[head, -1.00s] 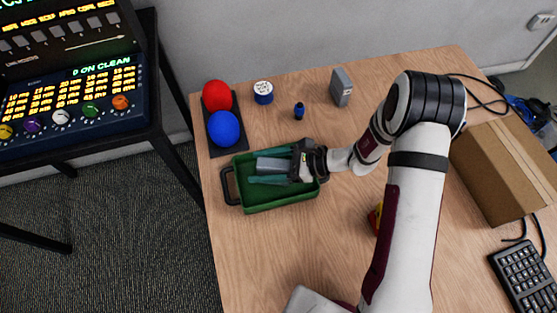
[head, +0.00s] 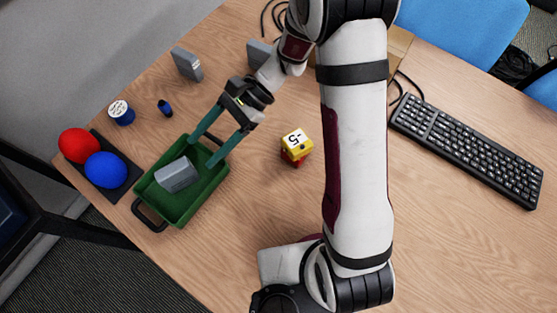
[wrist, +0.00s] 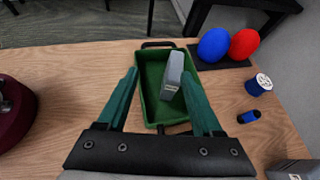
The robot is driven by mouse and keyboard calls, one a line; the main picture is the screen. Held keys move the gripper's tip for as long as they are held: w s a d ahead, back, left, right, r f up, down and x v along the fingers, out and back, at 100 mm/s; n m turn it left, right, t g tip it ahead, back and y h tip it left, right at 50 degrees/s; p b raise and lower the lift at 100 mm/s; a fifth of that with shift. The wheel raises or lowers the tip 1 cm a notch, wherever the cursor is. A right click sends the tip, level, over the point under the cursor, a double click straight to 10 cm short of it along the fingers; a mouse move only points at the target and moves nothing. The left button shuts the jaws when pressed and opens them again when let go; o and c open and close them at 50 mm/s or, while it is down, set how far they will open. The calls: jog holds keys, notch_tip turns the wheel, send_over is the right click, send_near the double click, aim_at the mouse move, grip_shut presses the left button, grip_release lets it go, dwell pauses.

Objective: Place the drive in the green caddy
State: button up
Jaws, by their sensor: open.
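The grey drive (head: 176,175) lies inside the green caddy (head: 180,218), on its floor; it also shows in the wrist view (wrist: 173,72), seeming to lean toward the caddy's right wall. The green caddy (wrist: 151,117) is a shallow box with dark handles. My gripper (head: 203,150) is open, its two green fingers spread at the caddy's near end, above and apart from the drive. In the wrist view the fingers (wrist: 160,80) frame the caddy with nothing between them in their grip.
Red (head: 79,145) and blue (head: 105,170) balls sit on a dark tray beside the caddy. A blue-and-white spool (head: 121,112), a small blue cylinder (head: 165,108), grey boxes (head: 187,64), a yellow-red block (head: 296,147) and a keyboard (head: 467,150) are on the table.

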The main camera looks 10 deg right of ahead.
jog(key=s+d+r+n+t+h, duration=0.2)
jog(key=s+d+r+n+h, duration=0.1)
jog(key=s+d, duration=0.4)
jog(key=s+d+r+n+t+h, duration=0.3)
jog(key=s+d+r+h, duration=0.2)
jog(key=s+d, duration=0.2)
jog(key=shift+s+d+h, duration=0.2)
jog(key=shift+d+h, duration=0.2)
jog(key=shift+d, duration=0.2)
